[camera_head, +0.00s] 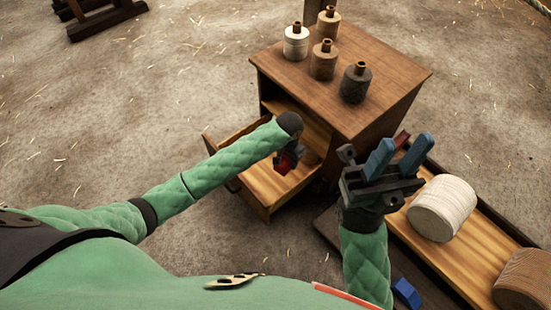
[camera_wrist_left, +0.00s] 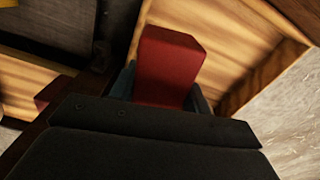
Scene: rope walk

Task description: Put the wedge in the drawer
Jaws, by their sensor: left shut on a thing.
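The wedge, a red block (camera_wrist_left: 168,70), is between the fingers of my left gripper (camera_wrist_left: 160,90) in the left wrist view. In the head view my left gripper (camera_head: 287,163) is shut on it, and only a little red shows below the dark wrist. It is over the open wooden drawer (camera_head: 262,196), inside its outline; whether the wedge touches the drawer floor I cannot tell. My right gripper (camera_head: 398,158) is open, its two blue fingers apart with no object seen gripped, to the right of the drawer.
The wooden cabinet (camera_head: 395,75) carries several bobbins, including a white one (camera_head: 296,42) and a dark one (camera_head: 355,83). At right a wooden tray (camera_head: 468,262) holds a large pale roll (camera_head: 442,208) and a brown one (camera_head: 522,280). A blue block (camera_head: 406,293) lies near my right arm.

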